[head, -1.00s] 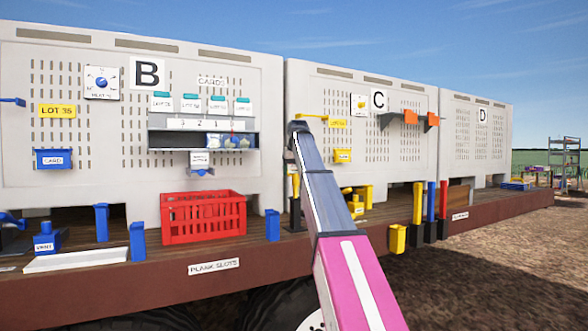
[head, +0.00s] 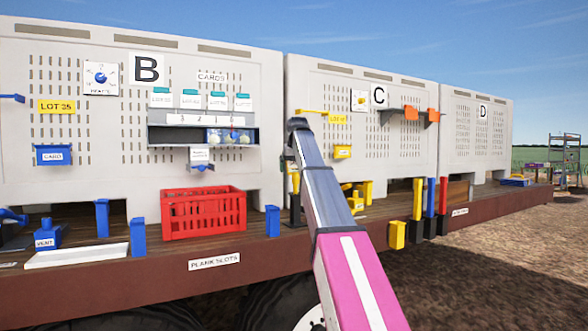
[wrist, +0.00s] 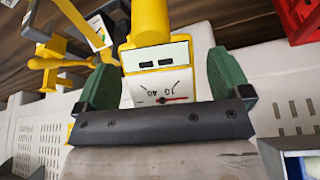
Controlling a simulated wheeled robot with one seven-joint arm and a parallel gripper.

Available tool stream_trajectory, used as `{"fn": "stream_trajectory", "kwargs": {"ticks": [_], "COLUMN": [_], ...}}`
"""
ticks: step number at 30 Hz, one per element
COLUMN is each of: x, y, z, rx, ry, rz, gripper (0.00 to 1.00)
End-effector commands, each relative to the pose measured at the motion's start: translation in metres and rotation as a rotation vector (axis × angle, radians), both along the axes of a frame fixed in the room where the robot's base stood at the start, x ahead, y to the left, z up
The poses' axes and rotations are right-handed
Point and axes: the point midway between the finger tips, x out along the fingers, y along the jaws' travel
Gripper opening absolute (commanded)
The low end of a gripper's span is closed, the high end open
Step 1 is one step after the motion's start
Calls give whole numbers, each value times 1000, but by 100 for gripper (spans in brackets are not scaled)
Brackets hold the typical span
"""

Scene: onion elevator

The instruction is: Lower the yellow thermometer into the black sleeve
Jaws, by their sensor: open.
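The yellow thermometer (wrist: 158,72) has a white dial face and sits between the green fingers of my gripper (wrist: 165,78) in the wrist view. The fingers are open, with a narrow gap visible on the right side. In the head view a slim yellow part of the thermometer (head: 295,183) shows just left of my arm, upright above the black sleeve (head: 295,211). It lines up with the sleeve and appears to stand in it; the depth is not visible. My arm hides most of the gripper there.
A red crate (head: 203,213) stands left of the sleeve, with a blue post (head: 272,221) between. Yellow parts (head: 357,195) lie right of my arm. Further right, yellow, blue and red rods (head: 430,198) stand in black holders along the deck edge. Panel C (head: 345,130) rises behind.

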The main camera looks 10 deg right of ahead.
Motion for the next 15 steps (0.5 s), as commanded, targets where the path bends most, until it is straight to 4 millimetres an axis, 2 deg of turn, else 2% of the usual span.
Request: {"fn": "stream_trajectory", "kwargs": {"ticks": [5,15], "x": [-6,-30], "y": [0,-2], "z": [17,75], "rx": [0,0], "ry": [-2,-2], "rz": [0,0], "gripper": [95,95]}}
